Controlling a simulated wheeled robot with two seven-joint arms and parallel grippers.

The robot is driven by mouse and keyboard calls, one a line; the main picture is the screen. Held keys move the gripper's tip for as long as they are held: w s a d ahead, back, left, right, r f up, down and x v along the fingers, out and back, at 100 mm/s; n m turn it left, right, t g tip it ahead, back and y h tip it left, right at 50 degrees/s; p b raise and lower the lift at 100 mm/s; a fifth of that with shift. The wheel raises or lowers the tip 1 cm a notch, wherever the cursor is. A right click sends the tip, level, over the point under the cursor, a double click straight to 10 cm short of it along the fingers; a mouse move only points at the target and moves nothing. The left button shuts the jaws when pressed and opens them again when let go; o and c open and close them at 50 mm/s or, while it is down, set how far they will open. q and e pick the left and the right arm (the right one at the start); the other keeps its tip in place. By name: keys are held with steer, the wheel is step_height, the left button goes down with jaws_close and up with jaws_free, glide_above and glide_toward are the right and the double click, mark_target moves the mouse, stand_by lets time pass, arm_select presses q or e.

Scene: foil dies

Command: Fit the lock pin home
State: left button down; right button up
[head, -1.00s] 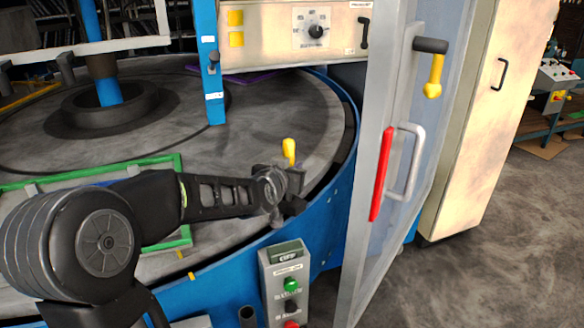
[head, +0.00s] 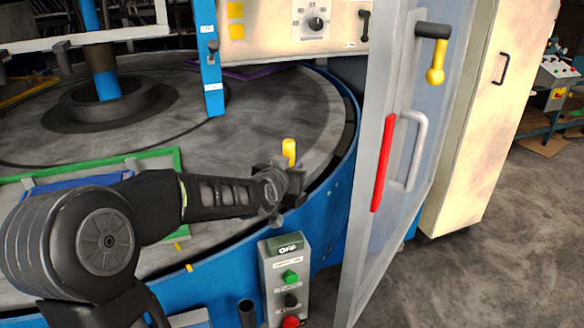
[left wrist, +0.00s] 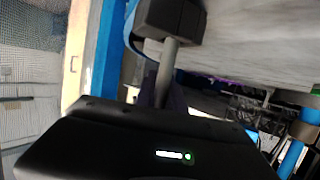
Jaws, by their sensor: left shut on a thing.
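My left gripper (head: 284,190) reaches in from the left over the near rim of the round grey table. It is shut on the lock pin (head: 289,148), whose yellow top stands up just above the dark jaws. The rest of the pin in the head view is hidden by the gripper. In the left wrist view a grey rod (left wrist: 166,70) with a dark block (left wrist: 170,20) at its end shows beyond the black gripper body; I cannot tell whether the rod is part of the pin. No hole for the pin can be made out. My right gripper is not in view.
The round table (head: 285,110) has a blue rim. A control box (head: 285,280) stands in front below. A green frame (head: 172,158) lies left.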

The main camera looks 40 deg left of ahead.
mark_target(292, 149)
arm_select(q)
steer(key=shift+f+b, duration=1.3)
steer(key=shift+f, duration=0.15)
steer(key=shift+r, duration=0.15)
steer(key=shift+r+p, duration=4.05)
steer(key=shift+r, duration=0.5)
steer(key=shift+f+b, duration=0.25)
steer(key=shift+b, duration=0.2)
steer(key=shift+f+b, duration=0.3)
steer(key=shift+f, duration=0.05)
steer(key=shift+f+b, duration=2.45)
steer(key=shift+f, duration=0.15)
